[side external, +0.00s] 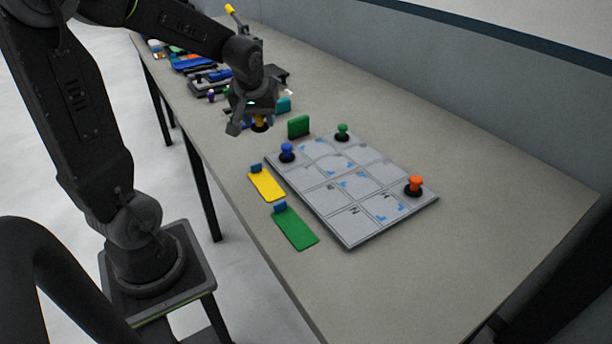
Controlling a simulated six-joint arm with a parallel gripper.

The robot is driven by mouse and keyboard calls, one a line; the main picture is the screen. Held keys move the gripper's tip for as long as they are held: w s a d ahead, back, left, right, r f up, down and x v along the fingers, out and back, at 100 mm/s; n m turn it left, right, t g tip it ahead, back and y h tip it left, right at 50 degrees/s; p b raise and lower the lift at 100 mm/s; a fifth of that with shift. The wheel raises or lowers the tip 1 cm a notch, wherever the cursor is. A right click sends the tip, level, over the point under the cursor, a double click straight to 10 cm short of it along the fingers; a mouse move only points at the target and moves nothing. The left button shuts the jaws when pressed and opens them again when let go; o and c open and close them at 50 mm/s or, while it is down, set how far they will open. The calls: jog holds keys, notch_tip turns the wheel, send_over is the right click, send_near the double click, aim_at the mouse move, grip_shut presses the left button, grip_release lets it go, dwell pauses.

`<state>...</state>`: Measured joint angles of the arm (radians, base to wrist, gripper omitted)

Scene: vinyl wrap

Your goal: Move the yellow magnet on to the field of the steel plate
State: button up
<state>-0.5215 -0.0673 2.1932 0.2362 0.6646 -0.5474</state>
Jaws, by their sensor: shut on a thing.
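The yellow magnet (260,122) shows low between the fingers of my gripper (255,124). My gripper is shut on it, beyond the far left end of the steel plate. I cannot tell whether the magnet touches the table. The steel plate (322,196) is a grey board lying flat, marked with fields, black letters and blue corner marks. A blue magnet (287,153) stands at its left corner, a green magnet (342,132) at its far edge and an orange magnet (415,186) at its right corner.
A yellow card (268,185) and a green card (296,229), each with a blue end, lie left of the plate. A green block (298,127) stands behind it, near a teal block (284,105). Several tools (190,62) crowd the table's far end. The table's right side is clear.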

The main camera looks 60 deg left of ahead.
jog(key=shift+s+d+f, duration=0.1)
jog(key=shift+s+d, duration=0.05)
jog(key=shift+s, duration=0.1)
send_over(306, 173)
jog(key=d, duration=0.1)
jog(key=f, duration=0.4)
jog(key=s+f, duration=0.1)
jog(key=f, duration=0.1)
jog(key=shift+f, duration=0.35)
jog(key=shift+w+d+f, duration=0.1)
jog(key=shift+d+f, duration=0.05)
jog(key=shift+f, duration=1.9)
jog(key=shift+f, duration=0.15)
jog(key=o, duration=1)
